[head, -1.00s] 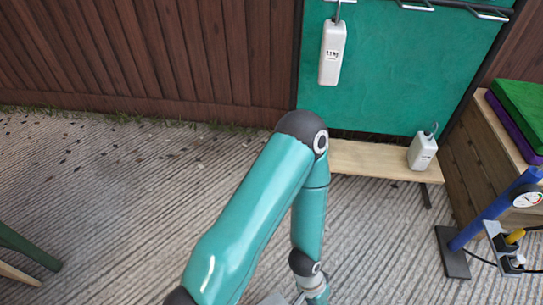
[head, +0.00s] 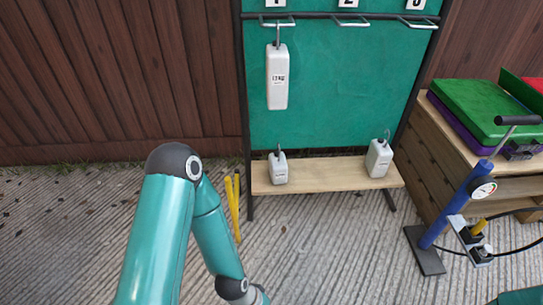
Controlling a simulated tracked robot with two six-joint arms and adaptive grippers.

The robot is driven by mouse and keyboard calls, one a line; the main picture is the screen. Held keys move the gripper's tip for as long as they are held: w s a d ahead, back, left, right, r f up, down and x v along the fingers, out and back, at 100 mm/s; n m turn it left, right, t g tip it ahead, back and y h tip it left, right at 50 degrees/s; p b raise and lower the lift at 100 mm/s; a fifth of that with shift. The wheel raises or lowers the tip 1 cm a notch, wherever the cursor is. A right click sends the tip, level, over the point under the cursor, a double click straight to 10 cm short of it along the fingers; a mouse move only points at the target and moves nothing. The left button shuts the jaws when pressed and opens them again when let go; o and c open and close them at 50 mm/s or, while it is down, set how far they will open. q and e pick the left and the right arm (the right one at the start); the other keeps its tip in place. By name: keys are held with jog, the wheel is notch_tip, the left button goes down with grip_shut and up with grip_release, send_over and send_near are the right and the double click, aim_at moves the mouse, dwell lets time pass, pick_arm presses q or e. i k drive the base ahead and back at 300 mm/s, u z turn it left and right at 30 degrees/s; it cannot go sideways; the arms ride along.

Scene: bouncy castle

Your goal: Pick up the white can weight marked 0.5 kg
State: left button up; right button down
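Two small white can weights with hooks stand upright on a wooden shelf (head: 328,172). The left one (head: 279,170) is smaller, the right one (head: 378,160) a little larger. Their labels are too small to read, so I cannot tell which is marked 0.5 kg. A taller white can (head: 278,78) hangs from the left hook of the green board; its label seems to read 1.2 kg. My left arm bends down in front and left of the shelf. Its gripper is below the picture edge. My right gripper is not in view.
The green board (head: 335,85) has numbered hooks; the middle and right ones are empty. Yellow bars (head: 233,205) stand by the shelf's left end. A blue pump (head: 455,210) and a wooden crate (head: 430,135) with coloured pads are on the right. Paving before the shelf is clear.

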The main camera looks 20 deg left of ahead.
aim_at(278, 169)
jog(key=u, duration=0.2)
jog(key=i, duration=1)
jog(key=u, duration=0.15)
